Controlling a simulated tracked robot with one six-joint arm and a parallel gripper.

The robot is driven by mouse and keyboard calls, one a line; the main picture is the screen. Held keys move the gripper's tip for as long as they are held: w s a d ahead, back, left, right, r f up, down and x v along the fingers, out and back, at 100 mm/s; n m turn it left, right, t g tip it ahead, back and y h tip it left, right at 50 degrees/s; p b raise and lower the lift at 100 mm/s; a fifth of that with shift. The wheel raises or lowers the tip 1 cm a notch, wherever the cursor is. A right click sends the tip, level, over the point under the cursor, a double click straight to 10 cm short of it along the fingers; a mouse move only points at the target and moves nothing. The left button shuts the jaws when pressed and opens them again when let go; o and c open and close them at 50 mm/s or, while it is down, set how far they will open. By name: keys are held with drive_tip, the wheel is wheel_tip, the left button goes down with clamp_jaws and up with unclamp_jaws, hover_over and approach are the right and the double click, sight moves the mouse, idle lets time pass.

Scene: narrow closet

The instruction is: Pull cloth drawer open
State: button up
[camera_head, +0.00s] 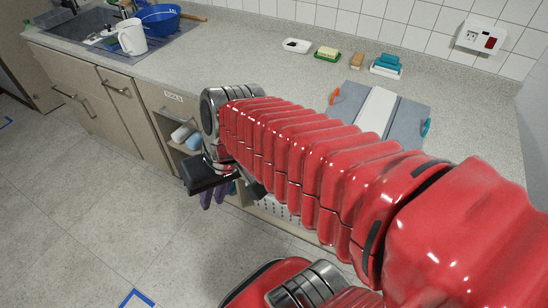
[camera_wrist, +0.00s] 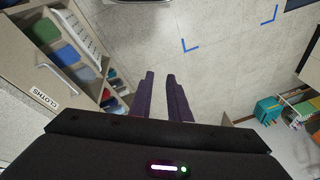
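The cloth drawer front (camera_wrist: 30,65) is at the left of the wrist view, with a white "CLOTHS" label (camera_wrist: 45,97) and a pale curved handle (camera_wrist: 62,77). In the head view the label (camera_head: 173,97) is on the cabinet front under the counter. The drawer looks shut. My gripper (camera_wrist: 163,75) has two dark purple fingers, parallel with a gap and nothing between them. In the head view my gripper (camera_head: 213,200) hangs in front of the cabinet, to the right of and below the label, apart from the handle. My arm hides part of the cabinet.
Folded cloths (camera_wrist: 65,55) lie in an open shelf beside the drawer front. The counter (camera_head: 230,65) carries a sink (camera_head: 75,30), a white jug (camera_head: 132,38), sponges and a grey board (camera_head: 345,103). The tiled floor (camera_head: 90,220) before the cabinet is clear. Colourful items (camera_wrist: 268,110) stand at the wrist view's right.

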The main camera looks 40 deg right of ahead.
drive_tip(key=w+d+f+m+t+y, duration=0.5)
drive_tip(key=w+d+f+m+y, duration=0.3)
drive_tip(key=d+f+m, duration=0.25)
drive_tip(key=s+d+f+m+t+h, duration=0.2)
drive_tip(key=d+f+m+h, duration=0.3)
drive_tip(key=d, duration=0.5)
drive_tip(key=s+d+f+m+t+h, duration=0.3)
drive_tip(key=d+f+m, duration=0.4)
drive_tip(key=d, duration=0.4)
drive_tip(key=shift+f+t+h, duration=0.65)
drive_tip(key=shift+t+h, duration=0.25)
drive_tip(key=shift+t, duration=0.3)
drive_tip(key=shift+w, duration=0.1)
drive_tip(key=shift+x, duration=6.85)
drive_tip(key=shift+f, duration=0.1)
drive_tip(key=shift+c, duration=0.3)
